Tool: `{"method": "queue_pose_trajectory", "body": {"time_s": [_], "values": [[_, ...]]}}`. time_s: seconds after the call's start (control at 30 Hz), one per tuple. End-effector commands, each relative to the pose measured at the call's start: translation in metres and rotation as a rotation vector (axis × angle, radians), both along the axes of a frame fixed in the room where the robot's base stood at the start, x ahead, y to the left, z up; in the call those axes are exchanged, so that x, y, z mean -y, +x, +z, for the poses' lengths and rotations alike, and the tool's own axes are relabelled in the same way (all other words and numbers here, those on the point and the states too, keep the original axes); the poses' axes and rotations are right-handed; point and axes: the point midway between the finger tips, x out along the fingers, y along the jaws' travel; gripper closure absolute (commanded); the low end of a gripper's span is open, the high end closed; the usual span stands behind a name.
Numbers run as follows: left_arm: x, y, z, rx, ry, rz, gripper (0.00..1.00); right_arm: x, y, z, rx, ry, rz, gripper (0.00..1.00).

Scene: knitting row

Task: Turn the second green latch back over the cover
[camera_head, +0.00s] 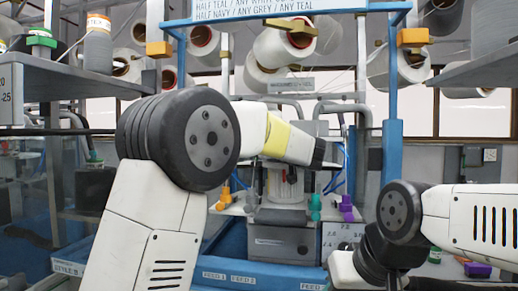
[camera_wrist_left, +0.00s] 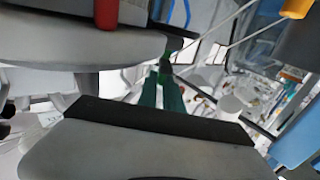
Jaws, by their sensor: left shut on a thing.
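My left arm reaches across the head view, its dark end (camera_head: 319,153) in front of the machine's upper part; the fingertips cannot be made out there. In the left wrist view my left gripper (camera_wrist_left: 165,80) shows as two narrow dark green fingers close together, shut on a small dark and green piece (camera_wrist_left: 164,63), apparently the green latch. Most of that piece is hidden, so its angle cannot be told. The cover cannot be told apart clearly. My right arm's wrist is at the lower right of the head view; its fingers are out of frame.
A grey machine box (camera_head: 284,240) stands behind a blue rail with feed labels. Teal pieces (camera_head: 315,205), an orange piece (camera_head: 225,194) and a purple piece (camera_head: 347,208) flank it. A blue frame post (camera_head: 392,150) rises at right. Yarn cones hang above.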

Motion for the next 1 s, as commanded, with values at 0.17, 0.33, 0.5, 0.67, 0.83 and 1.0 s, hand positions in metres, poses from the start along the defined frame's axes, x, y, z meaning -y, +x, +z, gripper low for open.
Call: {"method": "queue_pose_trajectory", "body": {"time_s": [0.17, 0.33, 0.5, 0.67, 0.83, 1.0], "values": [[0.0006, 0.0, 0.0, 0.0, 0.0, -0.001, 1.0, 0.0, 0.0, 0.0, 0.0, 0.0, 0.0, 0.68], [0.0007, -0.0001, 0.0, 0.0, 0.0, -0.001, 1.0, 0.0, 0.0, 0.0, 0.0, 0.0, 0.0, 0.68], [0.0007, -0.0001, 0.0, 0.0, 0.0, -0.002, 1.0, 0.0, 0.0, 0.0, 0.0, 0.0, 0.0, 0.68], [0.0009, -0.0001, -0.0001, 0.0, 0.0, -0.002, 1.0, 0.0, 0.0, 0.0, 0.0, 0.0, 0.0, 0.68], [0.0009, -0.0001, -0.0001, 0.0, 0.0, -0.002, 1.0, 0.0, 0.0, 0.0, 0.0, 0.0, 0.0, 0.68], [0.0008, 0.0, -0.0001, 0.0, 0.0, -0.002, 0.63, 0.0, 0.0, 0.0, 0.0, 0.0, 0.0, 0.68]]}}
